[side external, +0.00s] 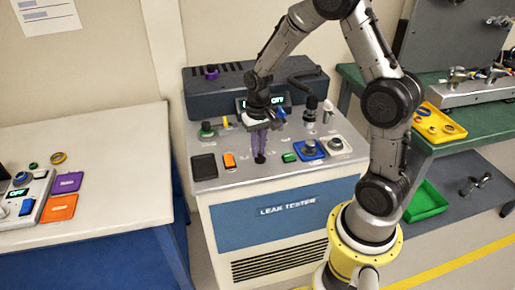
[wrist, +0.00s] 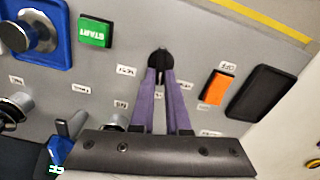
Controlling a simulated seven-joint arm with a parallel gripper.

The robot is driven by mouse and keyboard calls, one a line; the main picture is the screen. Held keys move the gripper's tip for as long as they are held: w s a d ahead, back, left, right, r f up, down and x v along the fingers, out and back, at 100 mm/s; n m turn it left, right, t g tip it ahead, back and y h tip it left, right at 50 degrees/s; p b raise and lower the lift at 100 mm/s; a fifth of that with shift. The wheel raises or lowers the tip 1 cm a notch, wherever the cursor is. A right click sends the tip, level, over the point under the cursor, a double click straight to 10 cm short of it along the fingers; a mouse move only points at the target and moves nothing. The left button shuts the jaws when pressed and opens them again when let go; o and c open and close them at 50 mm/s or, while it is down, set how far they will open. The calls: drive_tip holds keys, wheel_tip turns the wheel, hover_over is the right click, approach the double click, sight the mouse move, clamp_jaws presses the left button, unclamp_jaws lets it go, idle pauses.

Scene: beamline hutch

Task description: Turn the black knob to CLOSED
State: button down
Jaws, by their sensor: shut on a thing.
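The black knob (wrist: 160,54) sits on the grey top panel of the leak tester (side external: 290,211). It also shows in the side external view at the tip of the fingers (side external: 260,158). My gripper (wrist: 160,72) has long purple fingers that converge on the knob and are shut on it; the gripper also shows in the side external view (side external: 259,150), pointing down at the panel. The fingers cover part of the knob. Small white labels lie around it, but I cannot read which setting the knob points to.
Beside the knob are an orange rocker switch (wrist: 215,88), a black square pad (wrist: 262,92) and a green START button (wrist: 95,32). A silver knob on a blue plate (wrist: 38,32) is farther off. Other controls crowd the panel behind the gripper.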

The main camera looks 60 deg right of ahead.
sight(259, 152)
drive_tip(key=shift+d+m, duration=0.1)
drive_tip(key=shift+m, duration=0.8)
drive_tip(key=shift+r, duration=0.1)
drive_tip(key=c, duration=0.9)
unclamp_jaws()
drive_tip(key=shift+s, duration=0.1)
wheel_tip(259, 152, up, 14)
